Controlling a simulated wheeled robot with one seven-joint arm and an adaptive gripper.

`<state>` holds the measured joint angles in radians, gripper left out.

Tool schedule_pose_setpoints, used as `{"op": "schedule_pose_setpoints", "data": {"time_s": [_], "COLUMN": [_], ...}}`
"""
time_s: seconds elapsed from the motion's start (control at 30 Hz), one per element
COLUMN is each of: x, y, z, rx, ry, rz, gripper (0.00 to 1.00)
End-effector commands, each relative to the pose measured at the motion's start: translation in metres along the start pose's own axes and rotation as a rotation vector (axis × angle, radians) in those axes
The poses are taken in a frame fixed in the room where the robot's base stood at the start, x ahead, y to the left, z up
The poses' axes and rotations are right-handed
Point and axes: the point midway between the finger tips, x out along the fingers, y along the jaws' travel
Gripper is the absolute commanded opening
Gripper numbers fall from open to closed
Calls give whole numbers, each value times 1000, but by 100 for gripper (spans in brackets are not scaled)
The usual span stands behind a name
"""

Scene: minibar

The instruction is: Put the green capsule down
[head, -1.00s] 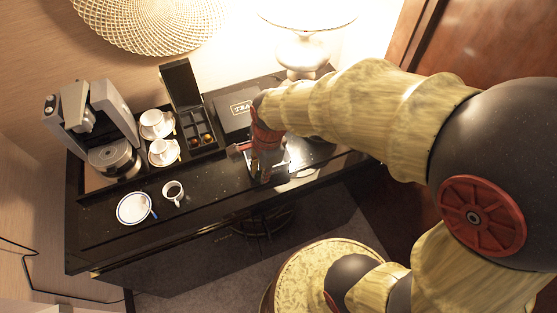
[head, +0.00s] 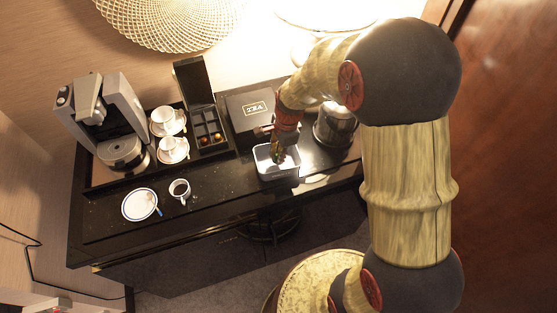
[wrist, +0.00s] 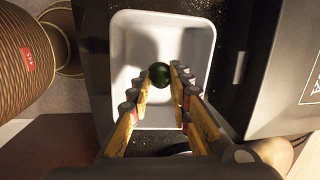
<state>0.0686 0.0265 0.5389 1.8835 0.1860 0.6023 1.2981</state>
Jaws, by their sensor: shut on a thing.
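The green capsule (wrist: 159,74) is a small, dark green, shiny ball-like piece between the fingertips in the wrist view. My gripper (wrist: 162,86) is shut on it, with one finger at each side. The capsule shows over the inside of a white rectangular tray (wrist: 198,38); its exact height above the tray floor is hard to tell. In the head view my gripper (head: 277,154) points down into the same white tray (head: 262,168) on the black counter. The capsule is too small to make out there.
A divided capsule box (head: 208,128), cups on saucers (head: 172,149) and a coffee machine (head: 118,130) are left. A plate (head: 139,204) and coffee cup (head: 180,190) stand in front.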

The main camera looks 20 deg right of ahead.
Motion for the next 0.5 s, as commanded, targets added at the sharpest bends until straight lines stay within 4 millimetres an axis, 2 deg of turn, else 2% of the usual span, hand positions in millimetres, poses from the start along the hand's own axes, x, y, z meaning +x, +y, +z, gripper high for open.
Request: {"op": "schedule_pose_setpoints", "data": {"time_s": [0.03, 0.17, 0.5], "x": [12, 28, 31], "y": [3, 5, 5], "z": [-1, -2, -2], "rx": [1, 0, 0], "ry": [-1, -1, -1], "rz": [4, 3, 2], "gripper": [12, 12, 12]}}
